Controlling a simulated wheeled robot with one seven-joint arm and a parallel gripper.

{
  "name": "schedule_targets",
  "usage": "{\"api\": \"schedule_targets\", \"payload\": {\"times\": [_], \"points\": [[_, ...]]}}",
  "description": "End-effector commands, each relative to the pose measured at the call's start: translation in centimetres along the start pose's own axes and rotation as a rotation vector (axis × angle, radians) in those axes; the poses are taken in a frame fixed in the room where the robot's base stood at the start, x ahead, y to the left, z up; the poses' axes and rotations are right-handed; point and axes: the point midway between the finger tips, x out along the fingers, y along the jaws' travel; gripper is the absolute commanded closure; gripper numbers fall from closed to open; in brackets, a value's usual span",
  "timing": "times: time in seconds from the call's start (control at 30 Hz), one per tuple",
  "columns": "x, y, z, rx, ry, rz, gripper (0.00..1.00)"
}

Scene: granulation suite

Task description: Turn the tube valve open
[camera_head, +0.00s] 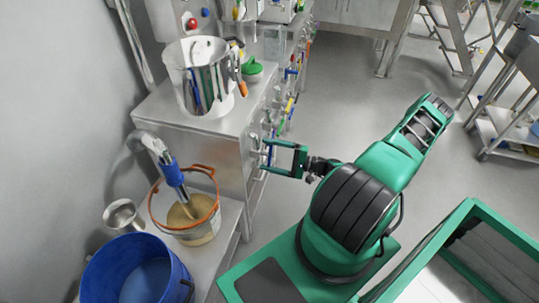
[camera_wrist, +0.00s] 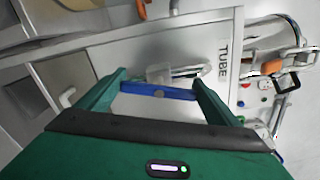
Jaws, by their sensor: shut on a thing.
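The tube valve shows in the wrist view as a blue lever (camera_wrist: 158,91) in front of a pale metal fitting on a cabinet face, next to a label reading TUBE (camera_wrist: 223,61). The lever lies nearly level across the picture. My gripper (camera_wrist: 159,83) has one green finger at each end of it and is shut on it. In the head view my gripper (camera_head: 266,156) reaches the right face of the steel cabinet (camera_head: 205,152). The lever is too small to make out there.
A blue-collared spout (camera_head: 172,174) hangs into an orange-rimmed bucket (camera_head: 160,222). A blue bucket (camera_head: 135,275) and metal cup (camera_head: 122,215) stand nearby. Open floor (camera_head: 335,115) lies right of the cabinet.

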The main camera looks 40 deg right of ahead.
Motion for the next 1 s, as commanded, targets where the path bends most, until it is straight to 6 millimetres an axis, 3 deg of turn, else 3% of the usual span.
{"api": "schedule_targets", "payload": {"times": [0.43, 1.0], "points": [[-0.01, 0.11, -0.28, -0.283, 0.005, 0.000, 0.36], [-0.03, 0.30, -0.21, -0.346, 0.003, 0.003, 0.36]]}}
